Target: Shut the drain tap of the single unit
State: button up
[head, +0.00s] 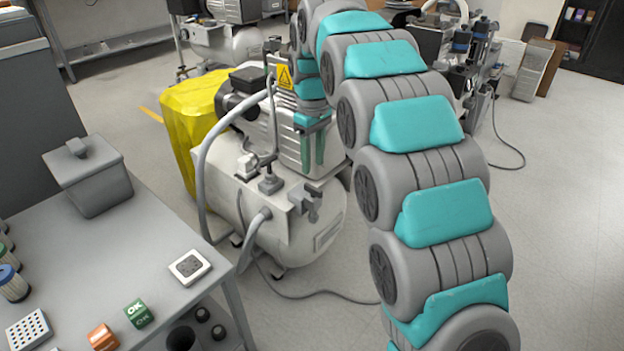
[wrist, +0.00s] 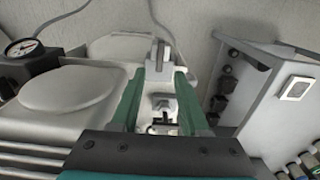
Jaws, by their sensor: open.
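The single unit is a compressor with a pale tank (head: 318,228) and a ribbed grey motor housing in the middle of the head view. My gripper (head: 313,168) is open and points down above the unit. In the wrist view, a small metal fitting (wrist: 161,104) shows between the open fingers of my gripper (wrist: 160,72), apart from both. I cannot tell which fitting is the drain tap or its position.
A grey bench (head: 75,262) with a lidded bin (head: 90,180) and small blocks stands at the left. A yellow cover (head: 188,115) is behind the unit. Hoses run from the tank to the floor.

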aim_at(313, 187)
notch_tip(313, 187, down, 7)
jog(key=shift+f+b, duration=0.2)
jog(key=shift+b, duration=0.2)
jog(key=shift+c, duration=0.2)
grip_shut()
dwell(0.3)
